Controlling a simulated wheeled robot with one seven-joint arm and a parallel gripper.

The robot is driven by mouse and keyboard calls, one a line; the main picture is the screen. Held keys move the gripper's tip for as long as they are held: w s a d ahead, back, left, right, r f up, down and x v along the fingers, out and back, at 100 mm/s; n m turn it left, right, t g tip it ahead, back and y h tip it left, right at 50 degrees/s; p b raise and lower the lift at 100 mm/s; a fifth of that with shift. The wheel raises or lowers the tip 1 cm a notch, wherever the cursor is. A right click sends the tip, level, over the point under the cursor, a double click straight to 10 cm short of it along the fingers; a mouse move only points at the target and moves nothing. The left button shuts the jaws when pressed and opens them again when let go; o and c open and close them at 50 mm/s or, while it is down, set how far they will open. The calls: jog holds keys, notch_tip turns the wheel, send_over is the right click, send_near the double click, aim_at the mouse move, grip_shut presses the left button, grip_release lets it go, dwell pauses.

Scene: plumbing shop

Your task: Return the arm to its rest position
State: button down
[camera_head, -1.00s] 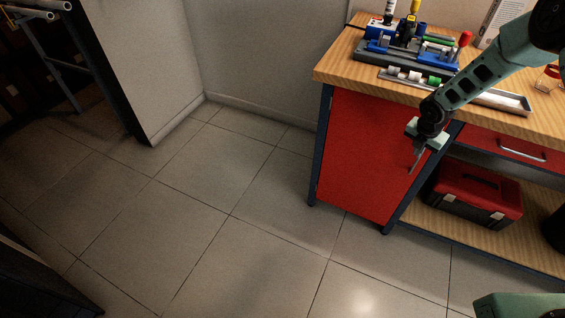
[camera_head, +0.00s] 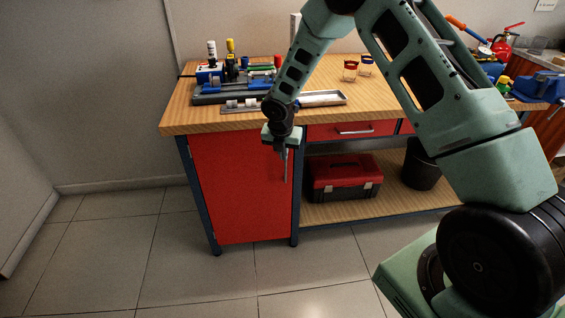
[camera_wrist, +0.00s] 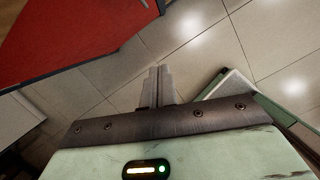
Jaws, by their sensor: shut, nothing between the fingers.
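My gripper (camera_head: 285,165) hangs in front of the workbench's red cabinet door (camera_head: 240,190) in the head view, fingers pointing down. It is shut and empty. In the wrist view its two fingers (camera_wrist: 160,85) lie together, with floor tiles behind them. My arm is bent, with the upper part raised high and the forearm angled down to the left. Its gripper end is below the level of the bench top.
The wooden workbench (camera_head: 190,117) carries a tool rack (camera_head: 235,88), a metal tray (camera_head: 320,98) and two small glasses. A red toolbox (camera_head: 343,176) and a black bucket (camera_head: 421,165) stand on its lower shelf. Tiled floor (camera_head: 110,250) is clear at the left.

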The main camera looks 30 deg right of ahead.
jog(key=shift+s+a+r, duration=0.15)
jog(key=shift+s+r, duration=0.05)
jog(key=shift+r, duration=0.45)
jog(key=s+a+r+m+y, duration=0.1)
jog(key=s+a+r+m, duration=0.9)
jog(key=s+a+r, duration=0.55)
jog(key=s+a+r+m+g, duration=0.1)
jog(key=s+m, duration=0.4)
jog(key=s, duration=0.6)
jog(key=s+a+r+m+g+y, duration=0.1)
jog(key=s+a+r+m, duration=0.2)
jog(key=s, duration=0.8)
jog(key=shift+s+m, duration=0.35)
jog(key=shift+m, duration=0.65)
jog(key=shift+a, duration=0.15)
